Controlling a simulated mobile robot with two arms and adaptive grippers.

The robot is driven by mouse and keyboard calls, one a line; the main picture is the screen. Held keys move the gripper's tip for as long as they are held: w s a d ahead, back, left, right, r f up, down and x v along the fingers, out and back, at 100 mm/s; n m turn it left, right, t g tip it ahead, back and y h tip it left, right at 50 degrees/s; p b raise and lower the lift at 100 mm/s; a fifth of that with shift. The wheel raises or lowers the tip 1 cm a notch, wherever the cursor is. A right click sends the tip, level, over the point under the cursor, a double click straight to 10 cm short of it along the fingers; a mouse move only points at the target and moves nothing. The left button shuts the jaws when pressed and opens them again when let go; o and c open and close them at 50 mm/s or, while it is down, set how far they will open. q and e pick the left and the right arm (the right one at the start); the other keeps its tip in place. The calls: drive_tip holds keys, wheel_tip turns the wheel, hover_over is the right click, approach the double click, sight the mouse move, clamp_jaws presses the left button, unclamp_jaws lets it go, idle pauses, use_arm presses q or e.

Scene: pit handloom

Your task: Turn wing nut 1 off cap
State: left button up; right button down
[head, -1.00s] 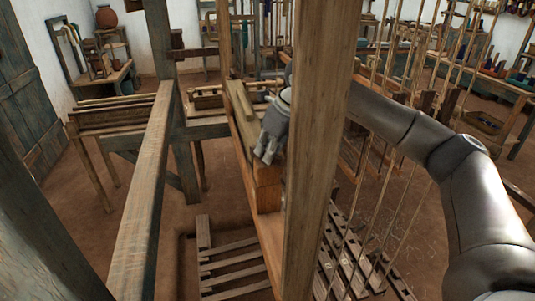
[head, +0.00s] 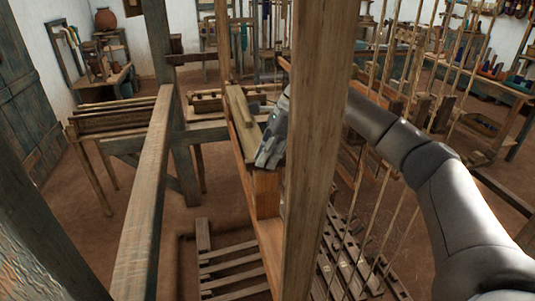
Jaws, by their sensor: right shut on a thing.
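The wooden cap (head: 241,118) is a long pale bar on top of the loom's batten, running away from me left of the near upright post. My right gripper (head: 264,161) is at the near end of the cap, at its right side, with its fingers pointing down and to the left. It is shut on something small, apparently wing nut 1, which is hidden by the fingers. Part of my right wrist is hidden behind the post. My left gripper is not in view.
A thick upright post (head: 313,170) stands close in front of my right wrist. Cords (head: 385,200) hang beside my right arm. A long loom beam (head: 146,195) runs on the left. Slatted treadles (head: 232,262) lie in the pit below. Open floor shows at left.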

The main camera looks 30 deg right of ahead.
drive_tip(key=shift+r+n, duration=0.1)
drive_tip(key=shift+n, duration=0.5)
drive_tip(key=c, duration=1.5)
unclamp_jaws()
drive_tip(key=v, duration=1.2)
drive_tip(key=shift+w, duration=0.2)
